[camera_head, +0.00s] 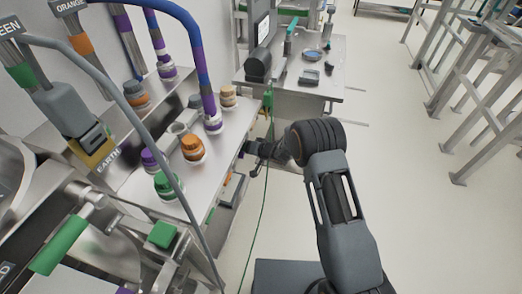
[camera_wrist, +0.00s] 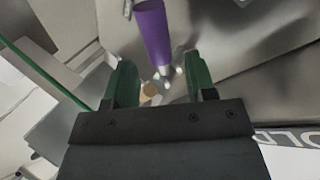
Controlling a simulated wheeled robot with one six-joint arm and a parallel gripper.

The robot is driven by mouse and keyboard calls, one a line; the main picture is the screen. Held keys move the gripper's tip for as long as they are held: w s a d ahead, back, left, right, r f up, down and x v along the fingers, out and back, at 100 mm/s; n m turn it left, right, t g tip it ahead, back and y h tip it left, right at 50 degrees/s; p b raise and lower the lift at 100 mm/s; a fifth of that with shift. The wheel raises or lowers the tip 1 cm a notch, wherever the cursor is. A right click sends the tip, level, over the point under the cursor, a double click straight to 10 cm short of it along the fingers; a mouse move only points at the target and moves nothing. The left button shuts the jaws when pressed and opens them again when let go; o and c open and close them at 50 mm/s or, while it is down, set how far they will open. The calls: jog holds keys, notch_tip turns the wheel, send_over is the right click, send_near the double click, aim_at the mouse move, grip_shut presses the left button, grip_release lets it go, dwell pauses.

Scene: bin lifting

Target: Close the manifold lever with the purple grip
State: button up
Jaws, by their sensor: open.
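The lever with the purple grip (camera_wrist: 153,35) shows in the wrist view as a purple cylinder with a metal end, at the top middle. My gripper (camera_wrist: 160,75) is open, with one green finger on each side of the picture's middle. The lower end of the purple grip appears between the fingertips' lines, and I cannot tell how far beyond them it is. Nothing is seen clamped. In the head view my gripper (camera_head: 256,153) is beside the right side of the steel bench, and its fingers are too small to read. The lever's pivot is hidden there.
The steel bench top (camera_head: 225,130) carries coloured ports and a purple-banded hose (camera_head: 203,75). A green-gripped handle (camera_head: 58,245) is at the lower left. A thin green cable (camera_head: 262,215) hangs near my arm. A table (camera_head: 325,75) stands behind; open floor lies right.

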jog(key=v, duration=1)
jog(key=shift+d, duration=0.2)
jog(key=shift+s+r, duration=0.1)
